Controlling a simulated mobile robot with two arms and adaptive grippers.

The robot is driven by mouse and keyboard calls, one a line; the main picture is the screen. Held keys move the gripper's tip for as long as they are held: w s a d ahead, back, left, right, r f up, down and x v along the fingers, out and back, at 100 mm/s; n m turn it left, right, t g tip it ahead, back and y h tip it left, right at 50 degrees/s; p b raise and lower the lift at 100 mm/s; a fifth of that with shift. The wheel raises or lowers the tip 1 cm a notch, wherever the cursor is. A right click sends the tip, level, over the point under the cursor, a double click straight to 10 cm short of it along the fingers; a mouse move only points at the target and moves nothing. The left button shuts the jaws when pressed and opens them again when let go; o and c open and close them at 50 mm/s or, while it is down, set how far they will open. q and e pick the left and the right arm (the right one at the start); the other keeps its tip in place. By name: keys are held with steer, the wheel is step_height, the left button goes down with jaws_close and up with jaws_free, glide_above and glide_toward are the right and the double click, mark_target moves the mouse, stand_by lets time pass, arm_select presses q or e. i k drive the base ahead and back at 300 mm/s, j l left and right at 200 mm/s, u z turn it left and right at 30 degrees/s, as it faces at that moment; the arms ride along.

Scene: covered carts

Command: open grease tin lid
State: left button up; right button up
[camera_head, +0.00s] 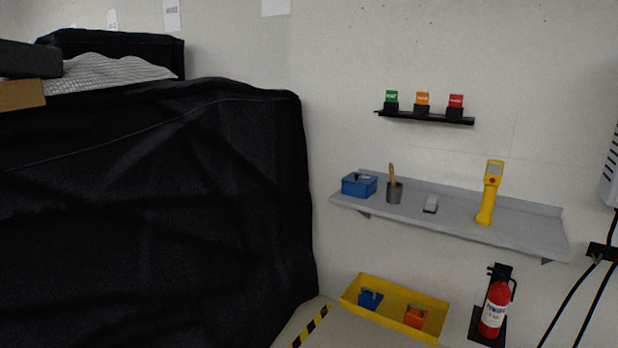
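I see nothing that I can clearly identify as a grease tin with a lid. A small dark grey cylindrical pot (394,193) stands upright on the wall shelf with a wooden-handled tool (391,171) sticking up out of it. I cannot tell whether this pot is the grease tin, and no lid shows on it. Neither of my grippers is in view.
The grey shelf (520,228) also holds a blue box (353,189), a small grey block (431,204) and a yellow handheld device (488,200). A black-covered cart (150,220) fills the left. A yellow tray (385,320) and a fire extinguisher (493,318) are below.

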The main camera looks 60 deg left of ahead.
mark_target(363, 179)
steer(key=u, duration=1.75)
steer(key=i, duration=0.2)
